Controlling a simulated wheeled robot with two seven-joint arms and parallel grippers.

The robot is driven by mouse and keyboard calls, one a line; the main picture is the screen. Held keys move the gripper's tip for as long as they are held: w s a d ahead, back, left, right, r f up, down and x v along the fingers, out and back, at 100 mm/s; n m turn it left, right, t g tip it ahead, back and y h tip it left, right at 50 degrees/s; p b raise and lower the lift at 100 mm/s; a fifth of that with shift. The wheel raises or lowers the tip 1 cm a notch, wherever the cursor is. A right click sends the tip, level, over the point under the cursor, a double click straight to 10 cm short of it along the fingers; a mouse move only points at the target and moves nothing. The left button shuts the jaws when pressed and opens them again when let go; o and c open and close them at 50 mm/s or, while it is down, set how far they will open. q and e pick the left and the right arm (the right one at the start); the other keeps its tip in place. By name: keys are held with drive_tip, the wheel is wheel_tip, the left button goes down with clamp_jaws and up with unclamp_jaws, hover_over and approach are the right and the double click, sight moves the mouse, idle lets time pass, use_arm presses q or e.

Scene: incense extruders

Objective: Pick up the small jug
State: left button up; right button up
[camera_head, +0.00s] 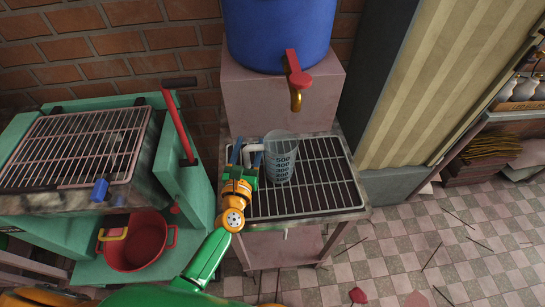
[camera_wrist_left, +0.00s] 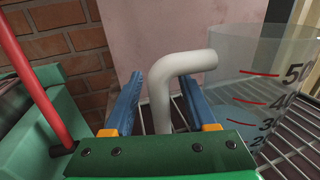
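The small jug (camera_head: 281,158) is a clear measuring jug with dark number marks and a pale handle. It stands upright on a metal grate below the blue tank. In the left wrist view its clear wall (camera_wrist_left: 262,85) is at the right, with red lines, and its white handle (camera_wrist_left: 182,72) bends down between my fingers. My left gripper (camera_head: 252,157) is open, with one blue finger on each side of the handle. In the left wrist view the fingers (camera_wrist_left: 160,105) look apart from the handle. My right gripper is not in view.
The blue tank (camera_head: 280,30) with a red-handled tap (camera_head: 297,75) is above and behind the jug. The grate (camera_head: 325,185) has free room right of the jug. A green machine (camera_head: 190,170) with a red lever (camera_head: 177,125) stands left, with a red pot (camera_head: 140,250) on its lower shelf.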

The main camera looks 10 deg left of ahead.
use_arm(q)
drive_tip(key=shift+s+r, duration=0.1)
drive_tip(key=shift+s, duration=0.05)
clamp_jaws()
idle(1.1)
